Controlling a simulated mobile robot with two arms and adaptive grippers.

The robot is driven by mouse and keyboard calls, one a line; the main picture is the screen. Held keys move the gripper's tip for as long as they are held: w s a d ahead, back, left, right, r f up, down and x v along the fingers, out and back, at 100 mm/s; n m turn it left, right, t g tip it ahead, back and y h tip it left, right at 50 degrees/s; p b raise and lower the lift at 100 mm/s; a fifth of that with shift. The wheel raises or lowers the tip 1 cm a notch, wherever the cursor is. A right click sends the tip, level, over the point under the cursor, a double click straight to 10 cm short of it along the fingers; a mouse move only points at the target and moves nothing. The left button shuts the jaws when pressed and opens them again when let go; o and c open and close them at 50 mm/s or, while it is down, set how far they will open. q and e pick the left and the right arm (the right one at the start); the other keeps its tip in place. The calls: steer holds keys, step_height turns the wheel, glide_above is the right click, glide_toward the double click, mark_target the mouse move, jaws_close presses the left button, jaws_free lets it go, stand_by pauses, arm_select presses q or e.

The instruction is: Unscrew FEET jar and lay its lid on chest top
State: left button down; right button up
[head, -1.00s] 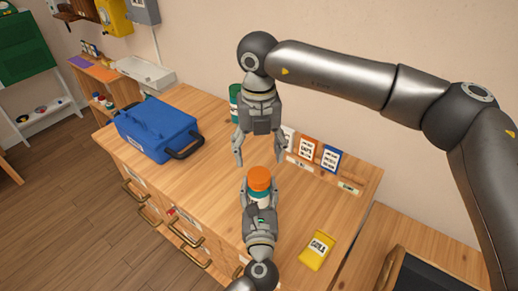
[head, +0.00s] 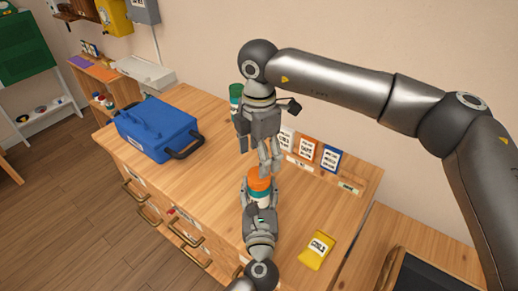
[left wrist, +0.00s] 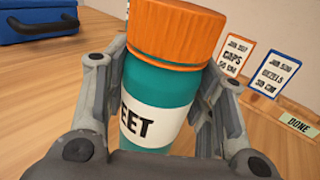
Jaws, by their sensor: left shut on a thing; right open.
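The FEET jar is teal with a white label (left wrist: 150,123) and an orange lid (head: 259,183). The lid sits on the jar, and it also shows large in the left wrist view (left wrist: 178,30). My left gripper (head: 259,196) is shut around the jar's body below the lid and holds it upright over the wooden chest top (head: 215,175). My right gripper (head: 257,162) is open and points down just above the lid, its fingers apart. In the head view I cannot tell whether a finger touches the lid.
A blue case (head: 155,128) stands on the left of the chest top. A green container (head: 235,100) is behind my right gripper. Several cards, one orange (head: 306,149) and one blue (head: 330,158), stand along the back. A yellow packet (head: 317,250) lies at the right front. The middle left is clear.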

step_height(320, 180, down, 7)
steer(key=shift+r, duration=0.1)
steer(key=shift+c, duration=0.4)
